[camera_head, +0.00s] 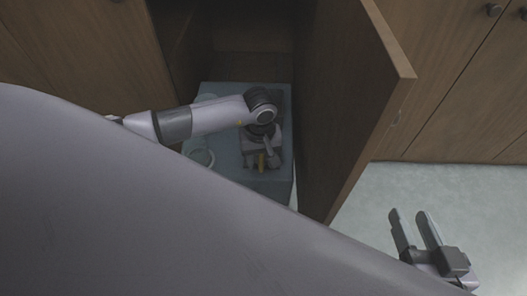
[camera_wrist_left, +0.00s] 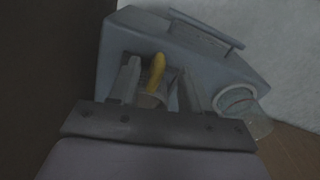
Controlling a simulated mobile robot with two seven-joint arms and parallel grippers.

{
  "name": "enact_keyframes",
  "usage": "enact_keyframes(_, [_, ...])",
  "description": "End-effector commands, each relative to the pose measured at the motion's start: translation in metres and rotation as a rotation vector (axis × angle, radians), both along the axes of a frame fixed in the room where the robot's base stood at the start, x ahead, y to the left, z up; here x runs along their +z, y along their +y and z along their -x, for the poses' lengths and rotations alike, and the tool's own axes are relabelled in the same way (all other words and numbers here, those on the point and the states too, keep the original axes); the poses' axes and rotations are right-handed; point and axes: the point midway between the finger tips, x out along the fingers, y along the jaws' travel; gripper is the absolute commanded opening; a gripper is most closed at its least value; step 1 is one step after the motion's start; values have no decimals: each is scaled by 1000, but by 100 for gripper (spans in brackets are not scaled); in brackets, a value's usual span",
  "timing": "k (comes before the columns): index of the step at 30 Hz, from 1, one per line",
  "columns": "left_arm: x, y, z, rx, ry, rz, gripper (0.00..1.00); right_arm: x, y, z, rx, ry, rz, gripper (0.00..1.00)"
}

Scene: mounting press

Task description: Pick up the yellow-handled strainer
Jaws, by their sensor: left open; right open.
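In the left wrist view the yellow handle (camera_wrist_left: 157,68) stands up between the two spread fingers, nearer the left one. My right gripper (camera_head: 415,229) is open and empty over the floor at the lower right.
A blue-grey box (camera_head: 226,160) stands in front of the open cabinet; the left wrist view shows a bar handle (camera_wrist_left: 208,27) on it. A clear, round-rimmed container (camera_wrist_left: 242,104) is beside it. The open wooden door (camera_head: 350,100) stands close on the right. Floor (camera_head: 400,190) beyond is clear.

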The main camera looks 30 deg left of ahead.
Motion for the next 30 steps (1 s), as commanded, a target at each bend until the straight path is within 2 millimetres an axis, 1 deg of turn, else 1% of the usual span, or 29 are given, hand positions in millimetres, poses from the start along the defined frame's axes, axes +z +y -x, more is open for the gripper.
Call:
enact_keyframes(1, [-11, 0, 0, 1, 1, 1, 48, -4, -2, 1, -3, -17, 11, 43])
enact_keyframes(3, [-22, 0, -1, 1, 2, 2, 48, -4, -5, 2, -9, -45, 31, 43])
enact_keyframes(6, [-35, 0, -2, 1, 2, 2, 48, -3, -10, 4, -17, -82, 59, 43])
enact_keyframes(9, [-44, 1, -2, 2, 1, 0, 48, 0, -12, 5, -21, -106, 76, 43])
enact_keyframes(17, [-45, 1, -3, 1, 0, 0, 48, 3, -13, 5, -24, -119, 85, 43])
enact_keyframes(18, [-45, 1, -3, 1, 0, 0, 44, 3, -13, 5, -24, -119, 85, 43])
enact_keyframes(20, [-45, 1, -3, 1, 0, 0, 25, 3, -13, 5, -24, -119, 85, 43])
enact_keyframes(21, [-45, 1, -3, 1, 0, 0, 12, 3, -13, 5, -24, -119, 85, 43])
enact_keyframes(22, [-45, 1, -3, 1, 0, 0, 2, 3, -13, 5, -24, -119, 85, 43])
enact_keyframes(23, [-45, 1, -3, 1, 0, 0, 0, 3, -13, 5, -24, -119, 85, 43])
enact_keyframes(30, [-45, 1, -3, 1, -1, 0, 0, 3, -13, 5, -24, -119, 84, 43])
